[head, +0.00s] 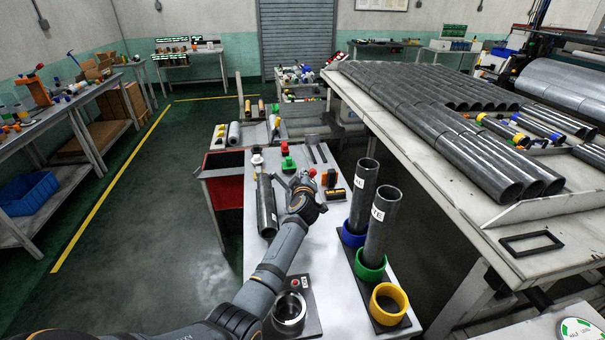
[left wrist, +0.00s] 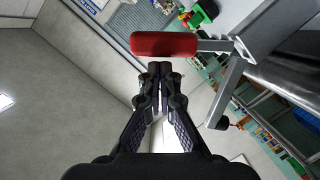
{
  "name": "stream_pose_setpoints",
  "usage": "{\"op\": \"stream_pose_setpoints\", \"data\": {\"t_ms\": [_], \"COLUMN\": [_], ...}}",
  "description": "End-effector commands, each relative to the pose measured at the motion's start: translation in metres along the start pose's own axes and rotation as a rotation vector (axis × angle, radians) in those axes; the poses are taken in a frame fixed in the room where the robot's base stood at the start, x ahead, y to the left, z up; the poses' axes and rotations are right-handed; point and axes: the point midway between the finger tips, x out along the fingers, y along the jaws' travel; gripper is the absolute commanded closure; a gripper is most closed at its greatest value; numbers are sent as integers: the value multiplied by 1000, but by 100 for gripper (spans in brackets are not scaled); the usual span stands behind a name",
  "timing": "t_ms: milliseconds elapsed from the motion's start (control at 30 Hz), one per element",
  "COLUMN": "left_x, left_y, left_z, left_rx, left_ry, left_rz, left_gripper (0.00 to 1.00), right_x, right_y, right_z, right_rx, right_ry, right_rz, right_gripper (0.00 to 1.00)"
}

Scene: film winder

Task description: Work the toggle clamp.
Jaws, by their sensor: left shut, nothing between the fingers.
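The toggle clamp shows in the left wrist view as a red handle grip (left wrist: 165,43) on a grey metal linkage (left wrist: 225,95). In the head view a small red tip (head: 312,172) shows just beyond my left gripper, and most of the clamp is hidden by it. My left gripper (head: 302,184) is over the narrow bench. Its fingers (left wrist: 160,68) are shut and empty, with the tips just below the red grip in the wrist picture. I cannot tell whether they touch it. My right gripper is not in view.
A dark tube (head: 266,205) lies left of my gripper. Two upright dark tubes (head: 362,195) stand in blue and green rings, beside an empty yellow ring (head: 389,303). A red bin (head: 223,190) hangs at the bench's left. A large table (head: 440,165) with many tubes stands right.

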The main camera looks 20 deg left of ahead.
Motion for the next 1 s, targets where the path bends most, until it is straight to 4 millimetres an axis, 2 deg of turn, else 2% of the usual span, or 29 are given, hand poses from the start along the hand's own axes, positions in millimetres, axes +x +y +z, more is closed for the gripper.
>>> {"op": "stream_pose_setpoints", "data": {"t_ms": [33,100,200,433,767,867,1000], "left_x": [-1,0,2,5,5,4,-2], "left_y": [10,14,14,10,9,14,30], "left_z": [-4,0,10,23,23,19,6], "left_rx": [30,96,191,297,299,299,300], "left_ry": [-2,-4,-4,-2,-1,-1,-2], "left_rz": [-8,-24,-47,-72,-72,-72,-72], "left_gripper": [100,100,100,100,100,100,100], "right_x": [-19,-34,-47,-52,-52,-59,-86], "right_y": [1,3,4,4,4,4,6], "right_z": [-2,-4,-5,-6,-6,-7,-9], "right_rx": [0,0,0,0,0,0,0], "right_ry": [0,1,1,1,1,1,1], "right_rz": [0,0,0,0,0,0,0], "right_gripper": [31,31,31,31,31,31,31]}}
